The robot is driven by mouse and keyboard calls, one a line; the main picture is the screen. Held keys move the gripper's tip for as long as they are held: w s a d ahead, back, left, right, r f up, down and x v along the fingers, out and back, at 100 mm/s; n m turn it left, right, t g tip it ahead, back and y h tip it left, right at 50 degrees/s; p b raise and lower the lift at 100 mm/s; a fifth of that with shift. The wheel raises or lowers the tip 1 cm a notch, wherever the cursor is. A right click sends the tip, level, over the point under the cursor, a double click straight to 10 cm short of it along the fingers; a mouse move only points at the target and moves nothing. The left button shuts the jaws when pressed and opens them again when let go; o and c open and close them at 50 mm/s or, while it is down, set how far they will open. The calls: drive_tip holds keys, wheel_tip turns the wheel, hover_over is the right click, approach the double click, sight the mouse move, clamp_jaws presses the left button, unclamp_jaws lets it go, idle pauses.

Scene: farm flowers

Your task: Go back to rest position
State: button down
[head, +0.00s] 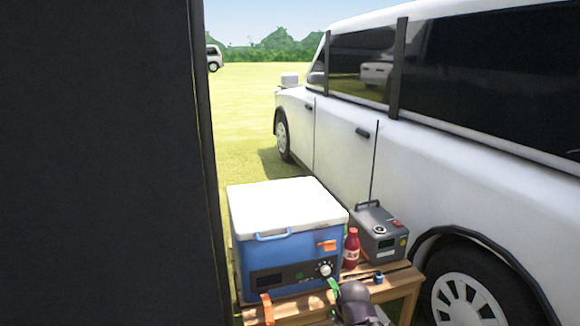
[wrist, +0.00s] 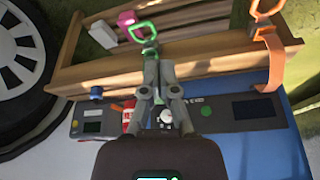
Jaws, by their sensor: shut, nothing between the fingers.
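My gripper (wrist: 151,52) is shut with nothing held between its fingers. In the wrist view its fingertips are close to a green loop (wrist: 142,30); I cannot tell whether they touch it. In the head view, part of my gripper (head: 356,300) shows at the bottom edge, in front of the cooler's right corner and over the table. The green loop (head: 333,287) shows just left of it. The fingertips are not clear in the head view.
An orange strap (head: 267,308) is at the front. A dark wall (head: 95,160) blocks the left; a white vehicle (head: 470,170) stands right.

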drive_tip(key=s+d+r+g+p, duration=0.2)
drive_tip(key=s+d+g, duration=0.15)
drive_tip(key=s, duration=0.25)
wheel_tip(320, 180, up, 38)
drive_tip(key=p, duration=3.8)
drive_tip(key=shift+s+a+f+m, duration=0.25)
drive_tip(key=shift+s+a+m, duration=0.05)
drive_tip(key=shift+a, duration=0.15)
drive_tip(key=shift+s+g, duration=0.1)
drive_tip(key=shift+g, duration=0.15)
